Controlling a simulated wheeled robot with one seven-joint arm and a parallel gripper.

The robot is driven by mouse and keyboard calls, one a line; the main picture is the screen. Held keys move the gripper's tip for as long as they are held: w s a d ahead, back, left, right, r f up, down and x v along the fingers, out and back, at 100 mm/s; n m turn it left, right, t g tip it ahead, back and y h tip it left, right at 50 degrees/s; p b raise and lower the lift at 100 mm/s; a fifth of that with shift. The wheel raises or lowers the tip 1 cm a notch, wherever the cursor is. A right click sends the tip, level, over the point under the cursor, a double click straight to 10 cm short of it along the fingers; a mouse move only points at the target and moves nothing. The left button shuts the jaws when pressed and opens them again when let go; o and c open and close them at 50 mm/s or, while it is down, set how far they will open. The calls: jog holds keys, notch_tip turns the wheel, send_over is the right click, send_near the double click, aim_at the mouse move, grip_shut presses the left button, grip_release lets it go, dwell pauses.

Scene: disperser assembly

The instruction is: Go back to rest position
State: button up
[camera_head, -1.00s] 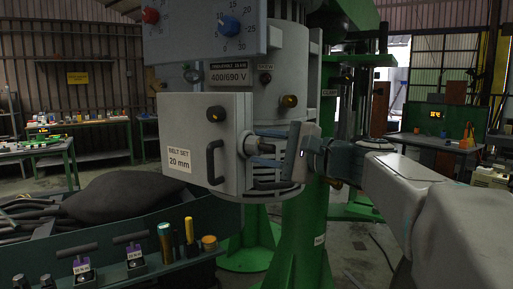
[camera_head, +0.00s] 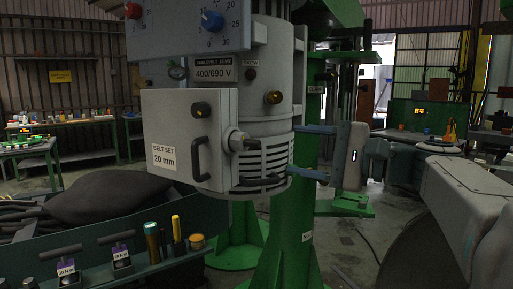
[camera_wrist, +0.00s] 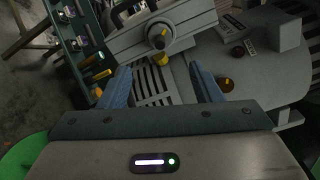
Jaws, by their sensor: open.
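My gripper (camera_head: 318,152) is open and empty, to the right of the grey disperser housing (camera_head: 270,105). Its two blue fingers point left toward the housing's slotted lower part. The wrist view also shows my gripper (camera_wrist: 165,85), with the fingers apart and the slotted vent between and beyond them. The belt set box (camera_head: 180,125), labelled 20 mm, has a black handle and a dark knob. A round shaft fitting (camera_head: 236,140) sticks out at the box's right edge, and it also shows in the wrist view (camera_wrist: 158,36). The fingers appear clear of the fitting.
A green column (camera_head: 295,215) stands below and behind my gripper. A dark green bench (camera_head: 165,262) with torque tools and coloured cylinders is at lower left. A control panel (camera_head: 190,28) with a blue knob is above the box.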

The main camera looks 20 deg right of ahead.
jog(key=shift+v, duration=1.15)
jog(key=s+a+f+n+g+h+p, duration=0.2)
jog(key=a+f+n+g+h+p, duration=0.35)
jog(key=a+f, duration=0.6)
jog(key=s+f+n+g+h+p, duration=0.5)
jog(key=s+f+n+h, duration=0.1)
jog(key=f, duration=0.7)
jog(key=shift+s+d+f+n+h+p, duration=0.15)
jog(key=shift+s+d+n+h+p, duration=0.25)
jog(key=shift+s+n, duration=0.5)
